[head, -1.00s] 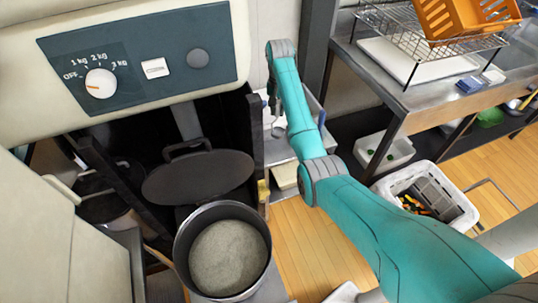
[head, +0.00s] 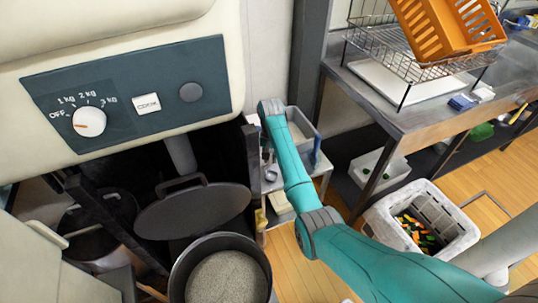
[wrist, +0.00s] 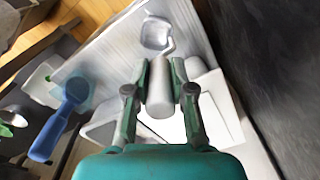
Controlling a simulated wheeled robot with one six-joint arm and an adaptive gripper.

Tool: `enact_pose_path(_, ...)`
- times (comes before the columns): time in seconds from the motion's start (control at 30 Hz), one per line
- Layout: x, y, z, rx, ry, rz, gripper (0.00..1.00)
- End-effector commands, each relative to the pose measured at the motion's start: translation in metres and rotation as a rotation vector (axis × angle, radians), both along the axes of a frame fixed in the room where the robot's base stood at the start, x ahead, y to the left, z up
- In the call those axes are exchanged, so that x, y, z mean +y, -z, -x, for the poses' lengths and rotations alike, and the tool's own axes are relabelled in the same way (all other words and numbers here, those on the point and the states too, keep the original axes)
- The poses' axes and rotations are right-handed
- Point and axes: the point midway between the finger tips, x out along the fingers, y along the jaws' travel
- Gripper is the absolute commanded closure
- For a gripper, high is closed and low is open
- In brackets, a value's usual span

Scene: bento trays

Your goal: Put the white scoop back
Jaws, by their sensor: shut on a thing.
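The white scoop (wrist: 157,102) is in my gripper (wrist: 160,76) in the wrist view. Its pale, thick handle lies between the two fingers, and my gripper is shut on it. A bent neck leads from the handle to a rounded scoop head (wrist: 156,33) at the top of the view, over a pale ridged surface (wrist: 105,55). I cannot tell whether the head touches that surface. In the head view my arm reaches over a small metal stand beside the cooker and hides most of my gripper.
A blue scoop (wrist: 62,118) lies left of my gripper. The stand (head: 272,184) carries a grey bin (head: 303,127). A white basket (head: 455,222) is on the floor at right.

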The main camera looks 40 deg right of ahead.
Motion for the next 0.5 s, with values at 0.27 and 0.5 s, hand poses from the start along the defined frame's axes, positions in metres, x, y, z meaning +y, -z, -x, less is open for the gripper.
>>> enact_pose_path(0.27,-0.0002,0.0006,-0.0004,-0.001,0.0,0.001,1.0)
enact_pose_path(0.5,-0.0002,0.0024,-0.0002,-0.001,0.0,0.001,0.52)
